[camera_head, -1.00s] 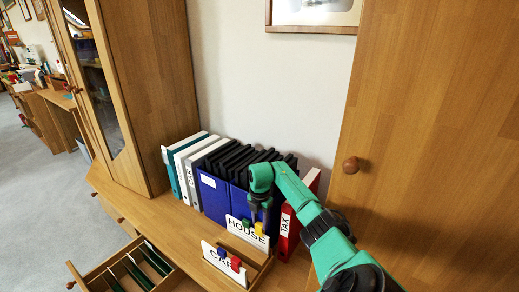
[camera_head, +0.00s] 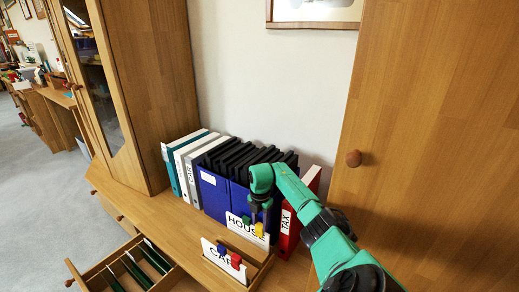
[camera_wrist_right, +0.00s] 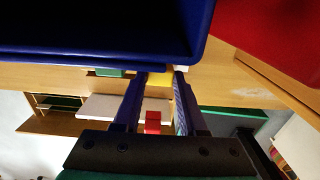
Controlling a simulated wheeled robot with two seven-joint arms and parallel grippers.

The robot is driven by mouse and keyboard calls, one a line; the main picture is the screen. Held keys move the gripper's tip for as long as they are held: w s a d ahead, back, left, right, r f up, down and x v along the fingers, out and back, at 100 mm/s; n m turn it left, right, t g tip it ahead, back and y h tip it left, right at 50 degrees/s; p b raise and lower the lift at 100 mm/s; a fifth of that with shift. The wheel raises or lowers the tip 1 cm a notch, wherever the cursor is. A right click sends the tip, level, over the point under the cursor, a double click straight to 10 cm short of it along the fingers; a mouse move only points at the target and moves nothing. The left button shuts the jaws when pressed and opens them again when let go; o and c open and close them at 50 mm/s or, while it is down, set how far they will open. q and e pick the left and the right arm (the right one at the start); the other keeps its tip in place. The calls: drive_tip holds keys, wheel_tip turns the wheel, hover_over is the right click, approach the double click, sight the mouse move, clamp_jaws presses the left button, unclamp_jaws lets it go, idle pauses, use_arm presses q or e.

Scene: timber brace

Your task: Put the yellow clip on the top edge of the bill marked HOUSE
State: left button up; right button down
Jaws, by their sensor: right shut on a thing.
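The white bill marked HOUSE (camera_head: 238,226) stands upright in front of the blue binders. My right gripper (camera_head: 259,219) points down at the right part of its top edge. It is shut on the yellow clip (camera_head: 259,230), which overlaps the bill's upper right part in the head view. I cannot tell whether the clip is seated on the edge. In the right wrist view the yellow clip (camera_wrist_right: 160,79) sits between the fingertips. A green clip (camera_head: 246,220) is just left of it on the same top edge. My left gripper is out of view.
A bill marked CAR (camera_head: 213,254) stands in front, with a blue clip (camera_head: 222,249) and a red clip (camera_head: 236,261). A red TAX binder (camera_head: 288,232) is close on the right. An open drawer (camera_head: 128,272) with green folders lies front left. The shelf top left of the bills is clear.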

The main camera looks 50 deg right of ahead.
drive_tip(key=shift+s+f, duration=0.1)
unclamp_jaws()
idle(0.3)
drive_tip(key=shift+d, duration=0.1)
wheel_tip(320, 180, up, 2)
drive_tip(key=shift+r+p, duration=0.15)
drive_tip(key=shift+p, duration=1)
drive_tip(key=r+p, duration=0.1)
drive_tip(key=r, duration=0.1)
drive_tip(key=r+p, duration=0.3)
drive_tip(key=p, duration=0.1)
drive_tip(key=shift+w+r, duration=0.25)
drive_tip(key=shift+r, duration=0.15)
